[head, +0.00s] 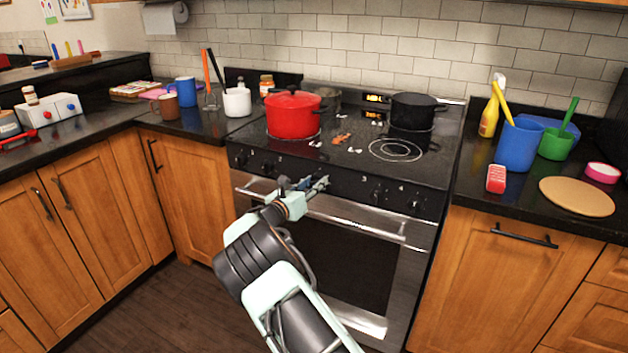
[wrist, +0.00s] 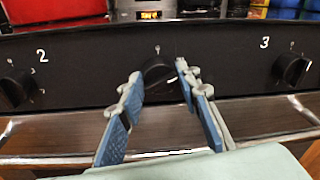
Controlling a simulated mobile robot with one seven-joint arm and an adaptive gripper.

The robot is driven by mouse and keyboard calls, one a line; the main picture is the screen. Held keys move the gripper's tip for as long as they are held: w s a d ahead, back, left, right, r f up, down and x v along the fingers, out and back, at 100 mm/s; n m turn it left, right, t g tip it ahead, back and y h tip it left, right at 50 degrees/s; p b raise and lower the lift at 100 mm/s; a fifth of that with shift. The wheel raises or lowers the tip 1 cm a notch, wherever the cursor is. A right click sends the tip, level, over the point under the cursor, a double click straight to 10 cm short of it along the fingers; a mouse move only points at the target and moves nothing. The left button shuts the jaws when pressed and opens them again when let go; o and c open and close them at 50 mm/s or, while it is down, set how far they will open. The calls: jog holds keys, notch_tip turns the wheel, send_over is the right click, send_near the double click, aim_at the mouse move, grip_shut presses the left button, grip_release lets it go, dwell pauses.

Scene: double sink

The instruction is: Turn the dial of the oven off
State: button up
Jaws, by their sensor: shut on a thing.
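The oven (head: 345,245) stands in the middle of the head view, with a black control panel along its front. Its black dial (wrist: 157,71) is at the middle of the panel in the wrist view, between the knobs marked 2 and 3. My gripper (wrist: 160,80) is at this dial, one blue-grey finger on each side, shut on it. In the head view my gripper (head: 316,184) reaches the panel above the oven door handle, and it hides the dial there.
Knob 2 (wrist: 14,88) and knob 3 (wrist: 291,70) flank the dial. The steel door handle (head: 340,215) runs just below. A red pot (head: 293,116) and a black pot (head: 413,112) stand on the cooktop. Counters with utensils lie on both sides.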

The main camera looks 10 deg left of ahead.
jog(key=n+p, duration=0.1)
jog(key=n, duration=0.5)
jog(key=shift+a+r+t, duration=0.1)
jog(key=shift+a+t, duration=0.05)
jog(key=shift+t, duration=0.15)
jog(key=n, duration=0.3)
jog(key=shift+n, duration=1.9)
jog(key=o, duration=1.1)
jog(key=shift+f, duration=0.25)
jog(key=v, duration=1.2)
jog(key=shift+f, duration=0.3)
